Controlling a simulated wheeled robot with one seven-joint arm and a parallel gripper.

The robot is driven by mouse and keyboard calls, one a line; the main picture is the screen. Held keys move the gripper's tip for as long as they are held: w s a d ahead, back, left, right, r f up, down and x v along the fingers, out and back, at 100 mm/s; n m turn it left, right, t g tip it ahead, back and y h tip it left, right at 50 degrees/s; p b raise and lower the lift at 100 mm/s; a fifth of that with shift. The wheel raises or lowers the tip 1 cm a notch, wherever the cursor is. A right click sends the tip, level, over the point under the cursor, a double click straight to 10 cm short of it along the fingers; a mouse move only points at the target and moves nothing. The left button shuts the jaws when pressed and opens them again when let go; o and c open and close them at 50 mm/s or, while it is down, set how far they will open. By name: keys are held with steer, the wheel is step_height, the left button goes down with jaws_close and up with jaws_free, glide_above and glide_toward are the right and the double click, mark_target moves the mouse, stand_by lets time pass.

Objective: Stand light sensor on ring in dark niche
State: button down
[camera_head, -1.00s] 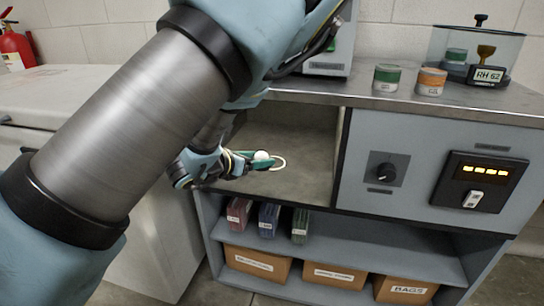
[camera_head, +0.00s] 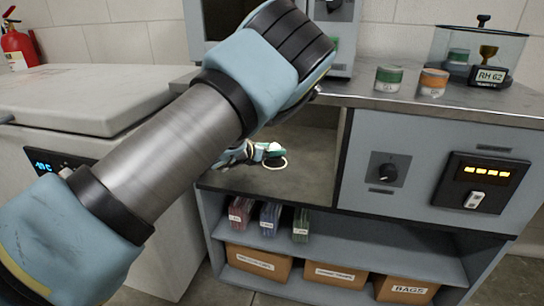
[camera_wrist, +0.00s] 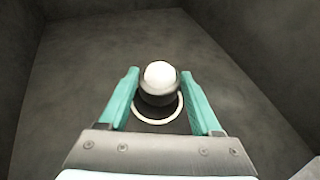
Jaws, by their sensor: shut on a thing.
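The light sensor (camera_wrist: 158,84), a white dome on a dark round body, is between the teal fingers of my gripper (camera_wrist: 160,92) in the wrist view. The gripper is shut on it. The white ring (camera_wrist: 177,118) lies on the niche floor, partly hidden behind the sensor and the gripper. In the head view my gripper (camera_head: 272,152) is inside the dark niche (camera_head: 308,165), at the ring (camera_head: 283,162). I cannot tell whether the sensor touches the floor.
The niche walls (camera_wrist: 250,55) rise on both sides and at the back. The floor beyond the sensor is bare. A chest freezer (camera_head: 80,100) stands left.

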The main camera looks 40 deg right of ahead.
steer(key=shift+f, duration=0.85)
steer(key=shift+d+f, duration=0.2)
steer(key=shift+f, duration=0.2)
steer(key=shift+f, duration=0.15)
steer(key=shift+c, duration=0.4)
jaws_free()
steer(key=v, duration=1.2)
steer(key=shift+w, duration=0.1)
